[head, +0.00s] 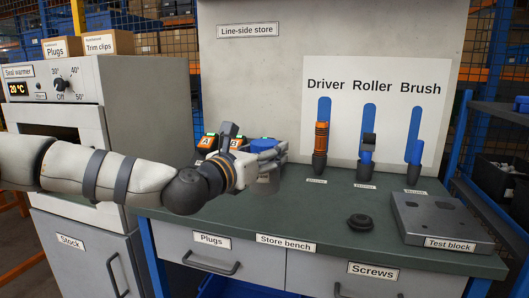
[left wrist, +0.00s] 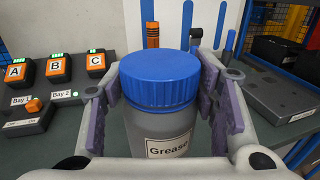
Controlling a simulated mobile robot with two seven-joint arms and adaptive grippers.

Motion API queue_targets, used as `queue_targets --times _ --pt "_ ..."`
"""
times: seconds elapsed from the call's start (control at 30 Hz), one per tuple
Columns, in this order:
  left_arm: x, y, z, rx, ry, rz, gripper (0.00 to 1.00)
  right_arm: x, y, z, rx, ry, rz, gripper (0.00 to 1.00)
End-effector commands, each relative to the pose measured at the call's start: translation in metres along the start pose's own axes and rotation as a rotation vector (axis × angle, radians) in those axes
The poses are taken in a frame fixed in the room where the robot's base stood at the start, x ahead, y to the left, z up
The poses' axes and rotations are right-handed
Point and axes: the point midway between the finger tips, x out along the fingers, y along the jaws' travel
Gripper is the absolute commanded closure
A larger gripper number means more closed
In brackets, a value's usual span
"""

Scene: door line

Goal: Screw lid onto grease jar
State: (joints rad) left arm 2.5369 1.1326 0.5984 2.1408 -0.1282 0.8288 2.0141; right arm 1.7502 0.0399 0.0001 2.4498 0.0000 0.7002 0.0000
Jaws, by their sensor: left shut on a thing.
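The grease jar (left wrist: 168,132) is a grey cylinder with a white "Grease" label, upright at the left part of the bench. A ribbed blue lid (left wrist: 160,78) sits level on its top; whether the thread is engaged cannot be seen. In the head view the lid (head: 264,146) shows above the jar (head: 268,182), partly behind my fingers. My left gripper (head: 272,153) reaches in from the left, level. Its fingers (left wrist: 161,85) lie on both sides of the lid, shut on it. Whether the jar's base touches the bench is hidden. My right gripper is not in view.
Battery-like blocks A (left wrist: 17,72), B (left wrist: 58,68) and C (left wrist: 95,65) stand left of the jar. A driver (head: 320,150), roller (head: 367,150) and brush (head: 415,152) stand behind. A black round piece (head: 360,222) and the test block (head: 440,222) lie right. The front middle bench (head: 300,215) is clear.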

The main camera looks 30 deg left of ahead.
Motion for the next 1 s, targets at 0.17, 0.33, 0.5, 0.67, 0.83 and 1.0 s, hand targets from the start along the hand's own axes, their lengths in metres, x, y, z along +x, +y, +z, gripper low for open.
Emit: queue_targets --times 0.17,0.33,0.5,0.67,0.83,1.0 --pt "0.0 0.0 0.002 0.0 -0.003 0.0 0.97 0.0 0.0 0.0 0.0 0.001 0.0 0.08" --pt "0.0 0.0 0.001 0.0 -0.003 0.0 0.97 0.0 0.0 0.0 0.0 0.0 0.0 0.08" --pt "-0.003 -0.014 -0.029 0.002 0.009 0.002 0.97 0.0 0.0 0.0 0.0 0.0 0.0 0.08" --pt "-0.024 -0.057 -0.099 -0.002 0.014 -0.005 0.97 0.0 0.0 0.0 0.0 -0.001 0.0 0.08" --pt "-0.075 -0.106 -0.16 -0.008 0.01 -0.017 0.97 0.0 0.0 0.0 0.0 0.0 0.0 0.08" --pt "-0.12 -0.128 -0.188 -0.008 0.002 0.011 0.97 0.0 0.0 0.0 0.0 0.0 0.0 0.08"
